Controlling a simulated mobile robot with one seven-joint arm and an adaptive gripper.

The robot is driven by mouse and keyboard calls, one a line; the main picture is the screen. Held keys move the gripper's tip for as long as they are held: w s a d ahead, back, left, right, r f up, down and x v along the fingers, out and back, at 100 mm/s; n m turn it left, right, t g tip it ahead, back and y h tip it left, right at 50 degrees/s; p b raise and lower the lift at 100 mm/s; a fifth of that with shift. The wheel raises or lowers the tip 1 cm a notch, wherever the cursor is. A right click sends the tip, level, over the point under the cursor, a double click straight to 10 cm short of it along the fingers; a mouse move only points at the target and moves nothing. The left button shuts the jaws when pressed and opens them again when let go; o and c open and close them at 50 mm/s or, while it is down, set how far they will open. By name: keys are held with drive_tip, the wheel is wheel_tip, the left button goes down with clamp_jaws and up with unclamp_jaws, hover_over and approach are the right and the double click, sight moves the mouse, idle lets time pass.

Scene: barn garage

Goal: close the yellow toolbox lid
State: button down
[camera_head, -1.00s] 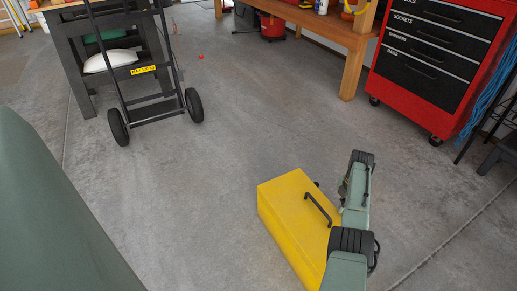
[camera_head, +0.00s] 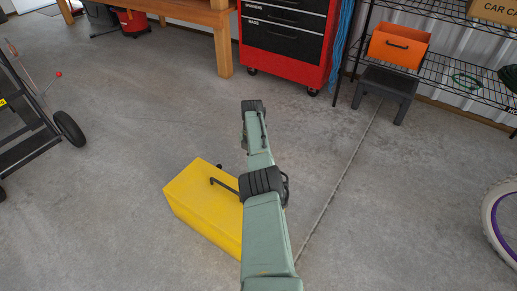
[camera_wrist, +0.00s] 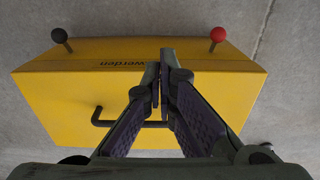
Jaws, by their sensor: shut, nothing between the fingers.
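The yellow toolbox (camera_head: 202,200) sits on the concrete floor, its right part hidden behind my arm. A dark bar handle (camera_head: 224,186) is on its upper face. The toolbox also fills much of the wrist view (camera_wrist: 60,100), with dark lettering, a black knob (camera_wrist: 60,36) and a red knob (camera_wrist: 218,35) along its far side. The lid looks down flat, but I cannot see the seam clearly. My gripper (camera_wrist: 164,72) is shut and empty in the wrist view, its tips over the lettered face, beyond the handle. I cannot tell whether they touch. In the head view, my arm mostly hides the gripper.
A red tool cabinet (camera_head: 287,68) and wooden bench (camera_head: 224,52) stand behind. A black step stool (camera_head: 386,88) and wire shelf (camera_head: 470,72) are at the back right. A hand truck (camera_head: 28,140) is left and a wheel (camera_head: 500,220) right. Floor around the toolbox is clear.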

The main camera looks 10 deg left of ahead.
drive_tip(key=w+r+b, duration=0.1)
drive_tip(key=b, duration=0.1)
drive_tip(key=w+d+r+b, duration=0.1)
drive_tip(key=w+r+b, duration=0.1)
drive_tip(key=b, duration=0.1)
drive_tip(key=shift+w+r+b, duration=0.15)
drive_tip(key=shift+r+b, duration=0.15)
drive_tip(key=shift+b, duration=0.05)
